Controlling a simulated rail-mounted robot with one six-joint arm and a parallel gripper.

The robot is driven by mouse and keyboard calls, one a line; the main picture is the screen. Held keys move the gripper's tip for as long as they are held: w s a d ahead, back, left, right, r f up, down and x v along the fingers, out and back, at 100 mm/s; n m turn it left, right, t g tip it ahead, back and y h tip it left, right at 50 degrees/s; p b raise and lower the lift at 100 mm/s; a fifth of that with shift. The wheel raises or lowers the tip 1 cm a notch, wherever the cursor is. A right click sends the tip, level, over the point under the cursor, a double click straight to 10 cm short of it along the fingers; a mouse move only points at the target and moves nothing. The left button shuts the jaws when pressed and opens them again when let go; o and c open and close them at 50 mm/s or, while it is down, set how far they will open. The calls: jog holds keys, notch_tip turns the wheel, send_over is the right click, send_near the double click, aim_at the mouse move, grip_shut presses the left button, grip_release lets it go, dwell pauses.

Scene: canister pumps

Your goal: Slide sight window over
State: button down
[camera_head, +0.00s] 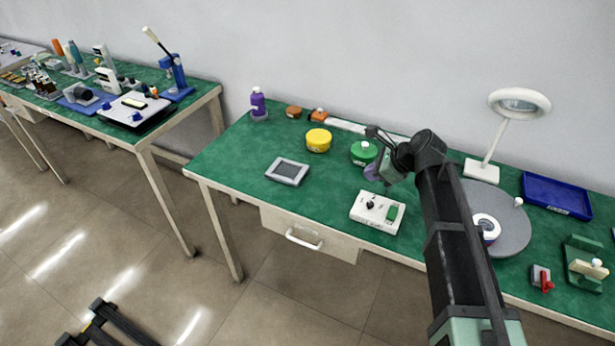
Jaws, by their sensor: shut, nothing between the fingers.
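I cannot pick out the sight window for certain. A white box (366,213) near the table's front edge has dark knobs and a green rectangle (396,213) on its top, which may be a window. My gripper (376,182) is above and behind this box, pointing down. It is shut and holds nothing that I can see. Its fingertips are small and partly hidden, so I cannot tell whether they touch anything. A green round canister (363,152) stands just behind it.
A grey framed panel (287,171), a yellow round canister (318,140) and a purple bottle (258,103) are to the left on the green table (235,150). A grey disc (510,230), a magnifier lamp (489,168) and a blue tray (556,195) are right of my arm.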

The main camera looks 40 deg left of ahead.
aim_at(305, 174)
jog(key=a+f+b, duration=0.2)
jog(key=a, duration=0.2)
jog(key=s+a+f+m+b, duration=0.1)
jog(key=a+f+b, duration=0.2)
jog(key=a, duration=0.1)
jog(key=s+a+f+m+b, duration=0.1)
jog(key=a+f+b, duration=0.1)
jog(key=a, duration=0.3)
jog(key=shift+s+a+f+g+y+b, duration=0.1)
jog(key=shift+s+f+g+y+b, duration=0.05)
jog(key=shift+f+g+y+b, duration=0.2)
jog(key=a, duration=0.3)
jog(key=shift+s+a+r, duration=0.2)
jog(key=shift+s+a, duration=0.1)
jog(key=shift+a, duration=0.05)
jog(key=shift+s+a, duration=0.15)
jog(key=shift+a, duration=0.1)
